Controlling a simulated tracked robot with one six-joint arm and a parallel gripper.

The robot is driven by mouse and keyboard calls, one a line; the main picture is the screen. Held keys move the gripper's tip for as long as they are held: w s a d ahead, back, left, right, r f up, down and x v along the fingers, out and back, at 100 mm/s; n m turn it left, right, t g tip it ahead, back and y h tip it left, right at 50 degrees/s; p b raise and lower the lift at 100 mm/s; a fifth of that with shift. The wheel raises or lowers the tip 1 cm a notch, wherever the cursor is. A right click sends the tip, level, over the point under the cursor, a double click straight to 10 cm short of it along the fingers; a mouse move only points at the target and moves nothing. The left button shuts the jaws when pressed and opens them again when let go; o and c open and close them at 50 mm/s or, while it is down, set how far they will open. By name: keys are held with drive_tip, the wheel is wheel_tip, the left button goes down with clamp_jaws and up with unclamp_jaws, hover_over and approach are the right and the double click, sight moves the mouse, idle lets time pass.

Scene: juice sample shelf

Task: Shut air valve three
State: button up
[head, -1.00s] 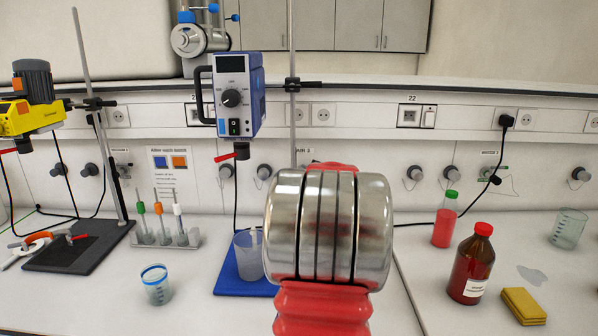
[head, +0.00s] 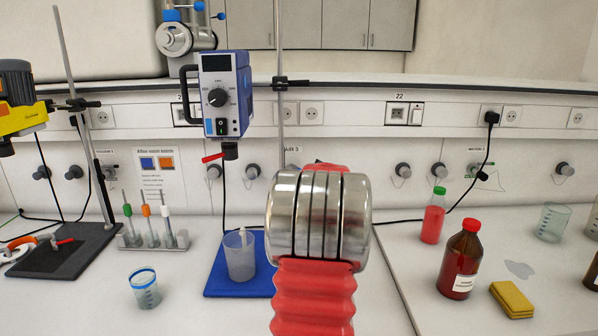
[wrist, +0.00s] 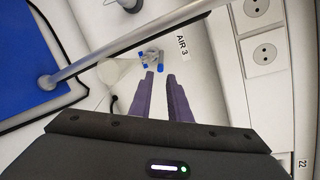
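Air valve three (wrist: 151,57) is a small grey fitting with blue parts on the pale wall in the wrist view. The label "AIR 3" (wrist: 183,45) is beside it. My gripper (wrist: 160,75) has two purple fingers with a gap between their tips and nothing visible between them. The tips point at the valve and lie just below it in the picture; I cannot tell how far apart they are in depth. In the head view part of the label (head: 292,150) shows above my arm, which hides the valve and the gripper.
A metal rod (wrist: 125,48) crosses the wrist view near the valve. In the head view a blue stirrer box (head: 221,95) hangs above a plastic beaker (head: 239,258) on a blue mat (head: 222,285). A brown bottle (head: 461,258) and yellow sponge (head: 512,299) stand right.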

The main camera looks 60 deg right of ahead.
sight(296, 168)
drive_tip(key=x, duration=1)
drive_tip(key=shift+w+d, duration=0.2)
clamp_jaws()
drive_tip(key=shift+f, duration=0.1)
drive_tip(key=shift+f, duration=0.15)
idle(1.1)
